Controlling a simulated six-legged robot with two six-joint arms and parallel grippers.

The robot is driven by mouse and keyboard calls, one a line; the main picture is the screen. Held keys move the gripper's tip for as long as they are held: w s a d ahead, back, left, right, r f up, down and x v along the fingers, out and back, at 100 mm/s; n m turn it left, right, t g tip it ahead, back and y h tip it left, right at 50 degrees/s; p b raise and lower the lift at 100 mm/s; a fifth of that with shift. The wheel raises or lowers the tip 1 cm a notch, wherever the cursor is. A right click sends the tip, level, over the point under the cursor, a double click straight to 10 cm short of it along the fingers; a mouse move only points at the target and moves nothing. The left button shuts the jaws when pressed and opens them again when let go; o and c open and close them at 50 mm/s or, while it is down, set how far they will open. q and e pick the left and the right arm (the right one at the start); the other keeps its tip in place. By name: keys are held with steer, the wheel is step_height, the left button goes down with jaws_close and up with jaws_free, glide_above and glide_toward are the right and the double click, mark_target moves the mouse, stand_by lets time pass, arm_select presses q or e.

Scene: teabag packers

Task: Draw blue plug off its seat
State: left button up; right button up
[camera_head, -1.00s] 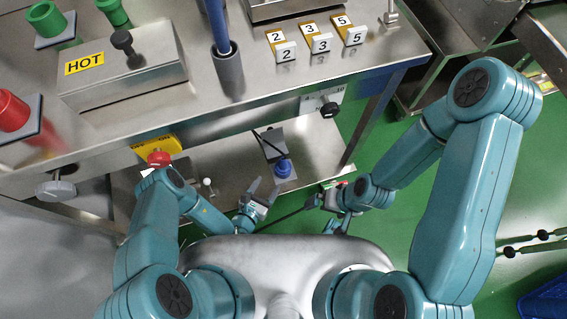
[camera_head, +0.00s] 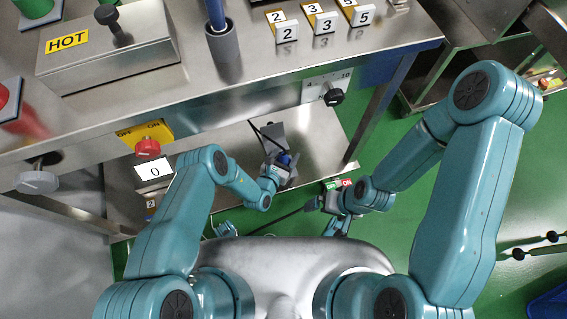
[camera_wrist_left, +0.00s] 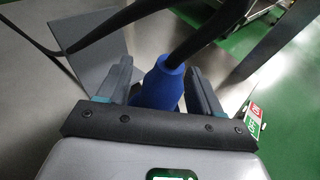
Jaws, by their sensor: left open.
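The blue plug (camera_wrist_left: 163,82) stands in the left wrist view between the two fingers of my left gripper (camera_wrist_left: 157,85), which are open with one finger on each side of it. A black cable runs from the plug's top. In the head view the plug (camera_head: 286,158) shows only in part, by the grey seat bracket (camera_head: 271,134) on the lower metal shelf, with my left gripper (camera_head: 281,165) at it. The plug's lower end is hidden by the gripper body. My right gripper (camera_head: 335,198) is low at the centre right, and its fingers are too small to tell.
The steel bench (camera_head: 120,108) overhangs the lower shelf (camera_head: 318,140). A black knob (camera_head: 333,97) and a red emergency button (camera_head: 147,148) stick out from its front. A green-and-red switch (camera_head: 338,184) sits near my right gripper.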

arm_select(q)
steer(key=c, duration=1.1)
steer(key=shift+r, duration=0.15)
